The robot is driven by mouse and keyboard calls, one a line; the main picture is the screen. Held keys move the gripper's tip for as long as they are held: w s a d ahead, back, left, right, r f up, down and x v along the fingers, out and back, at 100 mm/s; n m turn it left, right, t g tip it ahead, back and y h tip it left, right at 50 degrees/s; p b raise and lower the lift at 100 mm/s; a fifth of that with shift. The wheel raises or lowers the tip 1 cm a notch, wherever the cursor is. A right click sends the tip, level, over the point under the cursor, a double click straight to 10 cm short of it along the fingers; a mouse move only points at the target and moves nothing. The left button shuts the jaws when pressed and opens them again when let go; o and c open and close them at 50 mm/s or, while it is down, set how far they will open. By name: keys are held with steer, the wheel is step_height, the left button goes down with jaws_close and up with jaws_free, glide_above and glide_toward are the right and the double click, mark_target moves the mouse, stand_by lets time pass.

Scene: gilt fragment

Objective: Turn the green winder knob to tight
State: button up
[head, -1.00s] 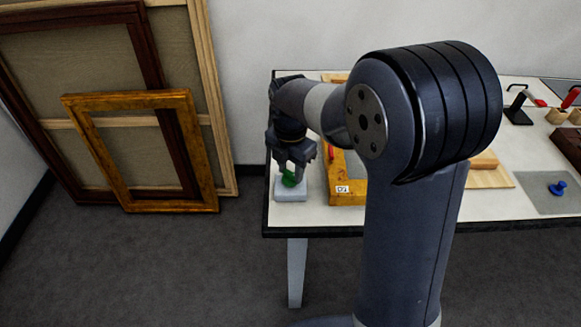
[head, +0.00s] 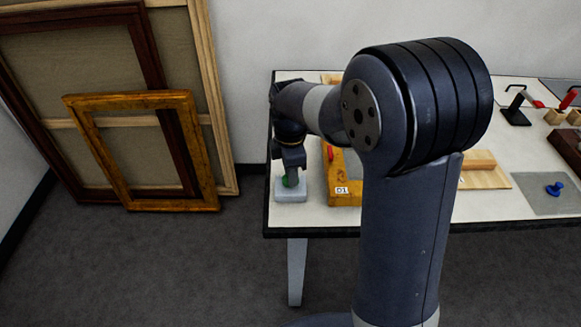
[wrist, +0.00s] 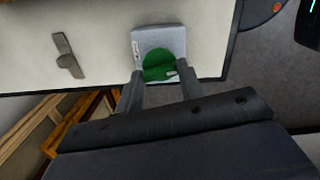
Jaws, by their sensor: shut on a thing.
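The green winder knob (head: 291,180) sits on a pale grey block (head: 293,195) at the table's front left corner. My gripper (head: 291,170) points down over it and is shut on the knob. In the wrist view the green knob (wrist: 160,66) lies between the two fingers of my gripper (wrist: 160,80), on the grey block (wrist: 160,38). A small light mark shows on the knob's face. The fingers hide parts of its sides, and any tight marking is too small to read.
A blue knob (head: 556,189) lies on a grey mat at the right. Picture frames (head: 207,165) lean on the wall at left. My arm hides the table's middle.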

steer(key=m, duration=0.4)
steer(key=shift+m, duration=0.3)
steer(key=m, duration=0.3)
steer(key=shift+m+p, duration=0.4)
steer(key=m, duration=0.8)
steer(key=shift+p, duration=0.3)
steer(key=m, duration=0.4)
steer(key=shift+m, duration=0.3)
steer(key=m, duration=0.3)
steer(key=shift+m, duration=0.3)
steer(key=m, duration=0.4)
steer(key=shift+m, duration=1.8)
